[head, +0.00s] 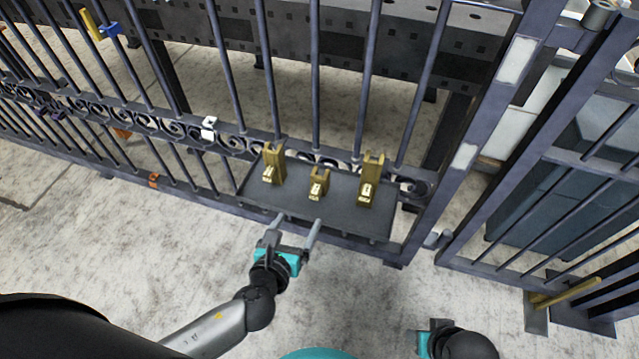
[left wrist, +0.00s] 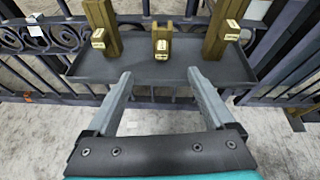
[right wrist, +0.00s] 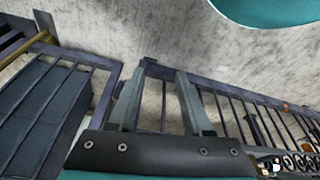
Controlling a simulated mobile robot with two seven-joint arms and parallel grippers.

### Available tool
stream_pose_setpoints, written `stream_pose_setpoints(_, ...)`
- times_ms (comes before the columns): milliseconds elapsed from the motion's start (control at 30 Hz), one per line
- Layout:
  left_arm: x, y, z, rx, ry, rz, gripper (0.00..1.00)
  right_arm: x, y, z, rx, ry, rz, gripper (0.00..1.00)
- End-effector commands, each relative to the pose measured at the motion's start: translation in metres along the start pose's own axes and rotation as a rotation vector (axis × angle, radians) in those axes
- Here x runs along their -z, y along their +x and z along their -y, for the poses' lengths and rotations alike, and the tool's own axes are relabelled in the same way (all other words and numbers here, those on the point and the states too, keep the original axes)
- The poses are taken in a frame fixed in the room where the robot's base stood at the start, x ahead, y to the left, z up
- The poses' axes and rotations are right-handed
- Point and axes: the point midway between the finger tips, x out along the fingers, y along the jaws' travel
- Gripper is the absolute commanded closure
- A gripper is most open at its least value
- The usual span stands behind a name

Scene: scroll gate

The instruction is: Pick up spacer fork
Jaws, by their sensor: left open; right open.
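Three brass-coloured forked pieces stand on a dark tray (head: 335,222) fixed to the gate: a tall one on the left (head: 272,163), a short one in the middle (head: 318,184) and a tall one on the right (head: 370,180). Each has a small pale label that I cannot read, so I cannot tell which is the spacer fork. All three also show in the left wrist view, the short one (left wrist: 162,38) between the others. My left gripper (head: 299,219) is open and empty at the tray's front edge, apart from the pieces. My right gripper (right wrist: 159,73) is open and empty, away from the tray.
The barred gate (head: 315,75) rises behind the tray. A white clip (head: 209,127), a yellow piece (head: 90,25) and a blue piece (head: 110,30) are on its left part. Another barred panel (head: 560,200) stands at right. The floor in front is clear.

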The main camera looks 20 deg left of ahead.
Motion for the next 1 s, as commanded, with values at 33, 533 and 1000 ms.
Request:
stream_pose_setpoints(33,0.000,0.000,0.003,0.018,0.057,0.006,0.12,-0.001,0.001,0.000,0.000,0.000,0.004,0.50)
stream_pose_setpoints(533,0.001,0.063,0.007,0.033,0.115,0.014,0.12,0.020,-0.033,-0.005,-0.010,0.000,-0.057,0.50)
stream_pose_setpoints(1000,0.000,0.101,0.008,0.032,0.113,0.012,0.12,0.031,-0.068,-0.005,-0.013,0.002,-0.104,0.50)
